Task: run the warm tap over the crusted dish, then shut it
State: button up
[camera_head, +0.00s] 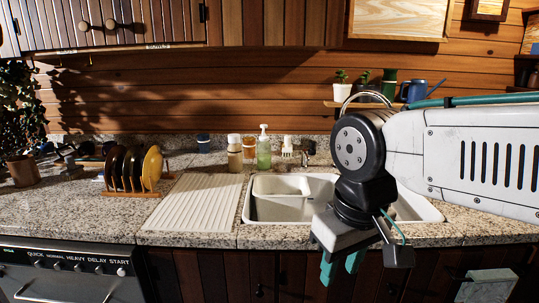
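The white sink (254,213) is set into the granite counter, partly hidden by my arm. A curved metal spout (346,101) rises behind my arm; the rest of it is hidden. A small dark fitting (307,151) stands at the sink's back edge; I cannot tell if it is a tap handle. A white tub-like shape (281,185) shows in the sink's left part. I cannot make out a crusted dish or running water. My gripper (341,273) hangs in front of the sink's front edge, pointing down, its teal fingers apart with nothing visible between them.
A ribbed white drainboard (195,201) lies left of the sink. A rack (130,192) holds several plates. Bottles, including a green soap pump (264,152), stand behind the sink. A shelf with plants and a blue watering can (414,90) is above. A dishwasher (75,275) is front left.

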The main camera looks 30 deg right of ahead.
aim_at(306, 162)
jog(key=z, duration=0.15)
jog(key=i, duration=1.05)
jog(key=z, duration=0.75)
